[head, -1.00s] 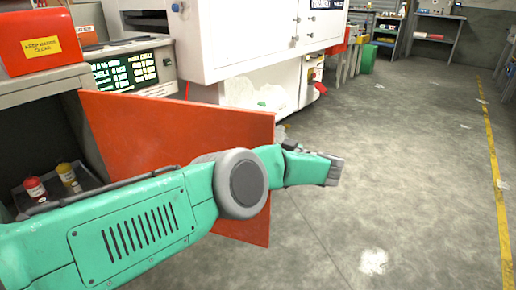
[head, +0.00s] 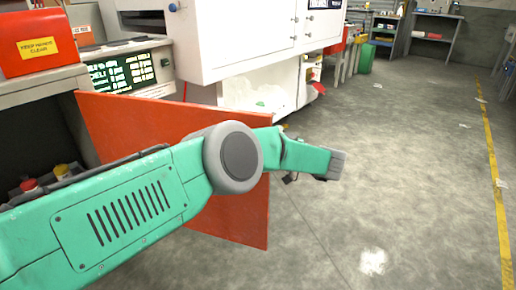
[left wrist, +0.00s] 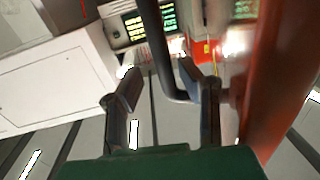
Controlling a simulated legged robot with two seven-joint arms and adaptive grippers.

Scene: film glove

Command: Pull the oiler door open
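The orange-red oiler door (head: 130,125) stands swung out from its cabinet on the left in the head view. Its inner space shows a red-capped bottle (head: 29,186) and a yellow-capped one (head: 62,171), partly hidden by my left arm. In the left wrist view the door (left wrist: 275,85) fills the right side, with a dark bar handle (left wrist: 153,35) bending toward it. My left gripper (left wrist: 162,70) is open, its fingers apart with the handle between them. The left finger is clear of the bar; contact at the right finger cannot be told. My right gripper is not in view.
A white machine cabinet (head: 245,40) stands behind the door, with a lit green display (head: 128,70) beside it. A red box (head: 38,45) sits on the cabinet top.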

